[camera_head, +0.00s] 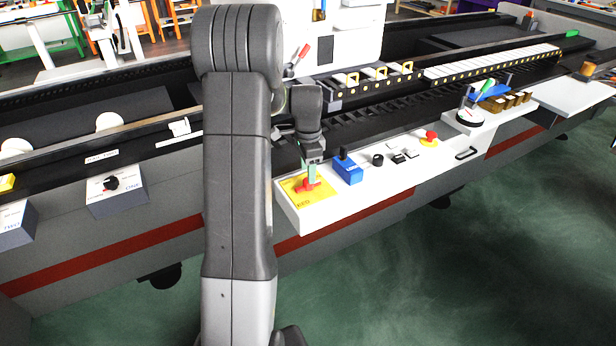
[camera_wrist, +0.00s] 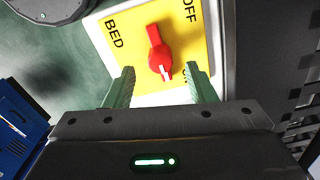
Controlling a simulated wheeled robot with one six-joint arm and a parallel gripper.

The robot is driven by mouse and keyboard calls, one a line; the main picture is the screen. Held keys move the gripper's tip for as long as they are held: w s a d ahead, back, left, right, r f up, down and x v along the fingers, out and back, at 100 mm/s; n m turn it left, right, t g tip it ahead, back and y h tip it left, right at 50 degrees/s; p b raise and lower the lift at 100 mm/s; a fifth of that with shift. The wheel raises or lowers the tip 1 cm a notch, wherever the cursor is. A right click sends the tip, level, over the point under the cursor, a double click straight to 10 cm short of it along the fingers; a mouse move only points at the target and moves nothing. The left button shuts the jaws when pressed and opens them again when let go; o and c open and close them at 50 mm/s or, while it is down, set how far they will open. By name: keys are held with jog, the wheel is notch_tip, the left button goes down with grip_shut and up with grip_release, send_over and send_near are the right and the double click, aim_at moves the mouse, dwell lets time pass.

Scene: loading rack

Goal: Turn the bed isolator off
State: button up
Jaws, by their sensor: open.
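The bed isolator is a red rotary knob (camera_wrist: 156,50) on a yellow plate (camera_wrist: 128,60) marked BED. In the wrist view OFF (camera_wrist: 189,10) is printed at the top right, and another label lower right is partly hidden by a finger. The knob's white tip points down, toward that lower label and away from OFF. My gripper (camera_wrist: 160,84) is open, with one green finger to each side of the knob's lower end and gaps between. In the head view my gripper (camera_head: 309,171) is pointed down over the red knob (camera_head: 306,186) at the panel's left end.
The white control panel (camera_head: 372,183) also carries a blue box with a black lever (camera_head: 347,168), a black knob (camera_head: 377,159), small switches, and a red button on yellow (camera_head: 430,138). The dark rail of the rack runs behind. Green floor (camera_head: 480,240) in front is clear.

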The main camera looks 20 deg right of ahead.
jog(key=shift+f, duration=1.75)
jog(key=c, duration=1)
jog(key=shift+o, duration=0.2)
